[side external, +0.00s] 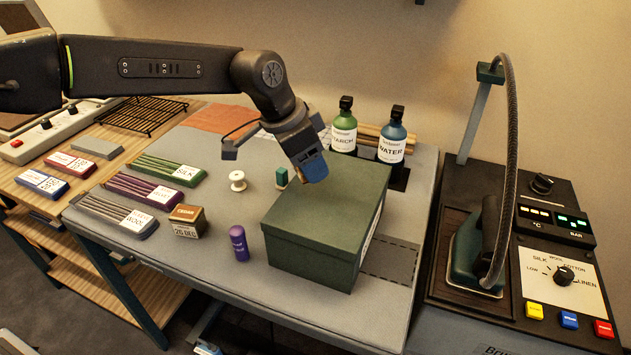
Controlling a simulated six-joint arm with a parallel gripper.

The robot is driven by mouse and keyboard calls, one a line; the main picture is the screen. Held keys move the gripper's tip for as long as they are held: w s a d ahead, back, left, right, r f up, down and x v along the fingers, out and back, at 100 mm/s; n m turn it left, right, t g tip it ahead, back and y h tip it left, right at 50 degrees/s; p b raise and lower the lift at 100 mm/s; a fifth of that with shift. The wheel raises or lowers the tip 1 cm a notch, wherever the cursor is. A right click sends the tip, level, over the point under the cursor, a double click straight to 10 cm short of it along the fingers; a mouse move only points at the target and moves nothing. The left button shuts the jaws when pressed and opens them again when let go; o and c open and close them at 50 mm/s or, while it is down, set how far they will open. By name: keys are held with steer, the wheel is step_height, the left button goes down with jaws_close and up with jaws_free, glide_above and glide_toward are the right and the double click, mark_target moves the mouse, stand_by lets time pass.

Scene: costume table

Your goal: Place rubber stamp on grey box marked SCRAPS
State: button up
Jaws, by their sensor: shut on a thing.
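My gripper (309,169) points down above the back left part of a large lidded box (322,208). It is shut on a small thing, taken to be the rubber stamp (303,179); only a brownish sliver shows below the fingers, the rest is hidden. I cannot tell whether the held thing touches the lid. The box looks dark green rather than grey. A white label (370,234) on its right side is too oblique to read. The visible lid is bare and flat.
A green bottle (343,134) and a blue bottle (391,146) stand behind the box. A purple cylinder (239,244), white spool (237,181), small green block (281,177) and brown-topped block (187,220) stand left. An iron (478,245) sits right.

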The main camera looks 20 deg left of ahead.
mark_target(315, 197)
steer(key=shift+d+f, duration=0.4)
steer(key=shift+d, duration=0.25)
steer(key=shift+f, duration=1.95)
steer(key=shift+f, duration=0.1)
steer(key=o, duration=0.9)
steer(key=shift+f, duration=0.1)
steer(key=v, duration=1.2)
steer(key=shift+r, duration=0.2)
